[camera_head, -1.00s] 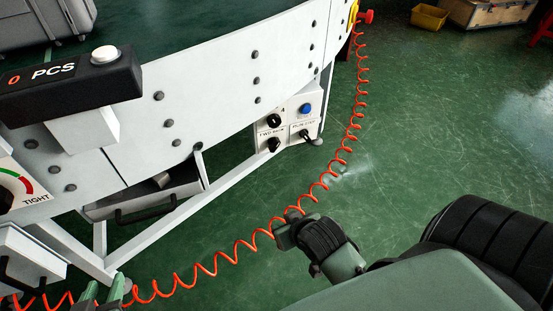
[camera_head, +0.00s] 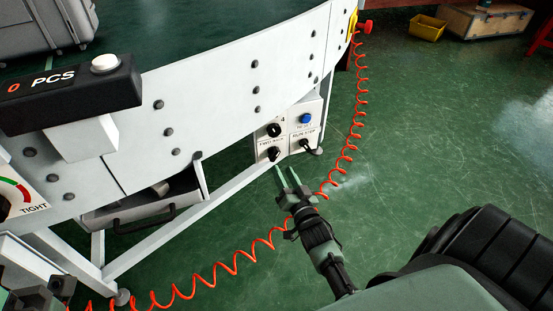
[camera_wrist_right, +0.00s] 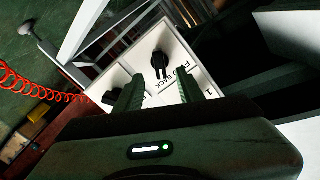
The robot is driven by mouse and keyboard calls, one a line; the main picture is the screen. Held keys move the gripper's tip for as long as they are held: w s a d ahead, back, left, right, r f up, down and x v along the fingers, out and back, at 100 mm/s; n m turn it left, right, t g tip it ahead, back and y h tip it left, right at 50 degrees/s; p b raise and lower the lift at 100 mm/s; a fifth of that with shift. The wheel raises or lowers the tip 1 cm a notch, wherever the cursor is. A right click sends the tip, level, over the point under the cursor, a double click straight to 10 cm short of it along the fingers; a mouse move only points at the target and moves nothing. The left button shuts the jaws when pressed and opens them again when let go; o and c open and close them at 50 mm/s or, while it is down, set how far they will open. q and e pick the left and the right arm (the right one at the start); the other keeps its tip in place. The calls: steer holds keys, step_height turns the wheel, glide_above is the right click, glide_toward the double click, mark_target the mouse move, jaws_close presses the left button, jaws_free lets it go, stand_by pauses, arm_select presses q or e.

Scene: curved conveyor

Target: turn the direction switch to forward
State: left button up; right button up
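The direction switch (camera_head: 274,154) is a black knob under a FWD/BACK label on the white control box (camera_head: 289,142), low on the conveyor's side. It also shows in the right wrist view (camera_wrist_right: 160,63), beyond and between the fingertips. My right gripper (camera_head: 286,169) is open and empty, just in front of and below the switch, apart from it; its two fingers also show in the right wrist view (camera_wrist_right: 160,88). My left gripper (camera_head: 45,292) shows only as dark parts at the bottom left; its fingers cannot be made out.
The box also carries a blue reset button (camera_head: 306,118), a second black switch (camera_head: 304,143) and an upper black knob (camera_head: 274,130). A coiled red hose (camera_head: 240,255) runs across the floor behind my right gripper. A white frame bar (camera_head: 185,226) passes below the conveyor.

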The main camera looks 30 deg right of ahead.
mark_target(276, 157)
steer(key=b+x, duration=0.2)
steer(key=x, duration=0.3)
steer(key=shift+w+d+f, duration=0.1)
steer(key=shift+w+f, duration=0.05)
steer(key=shift+w, duration=0.1)
steer(key=shift+b+x, duration=0.35)
steer(key=shift+x, duration=0.45)
jaws_close()
